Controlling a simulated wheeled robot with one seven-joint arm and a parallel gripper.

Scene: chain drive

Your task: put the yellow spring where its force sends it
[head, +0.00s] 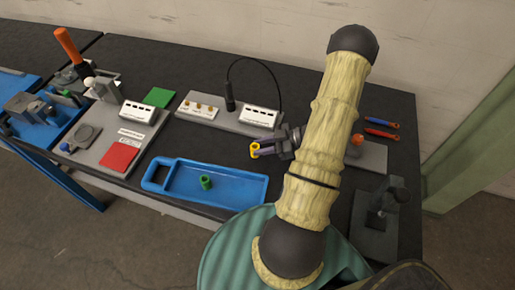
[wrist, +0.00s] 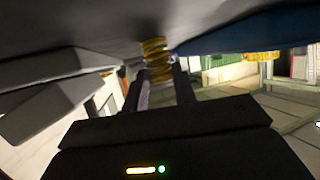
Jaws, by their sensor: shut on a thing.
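The yellow spring (head: 255,150) is at the tip of my gripper (head: 266,148), which is shut on it. In the wrist view the spring's coils (wrist: 154,50) show between the two fingers of my gripper (wrist: 160,75). In the head view it appears over the dark table, just behind the blue tray (head: 247,191); its exact height is hard to tell. A green spring (head: 206,182) stands in the tray. A green pad (head: 158,97) and a red pad (head: 119,158) lie on a grey board at the left.
A grey station (head: 180,123) with brass pegs, a black probe (head: 229,96) and a white labelled box (head: 260,117) stands at the back. A lever device (head: 75,55) with an orange handle is far left. Screwdrivers (head: 381,123) and a dark stand (head: 378,215) are right.

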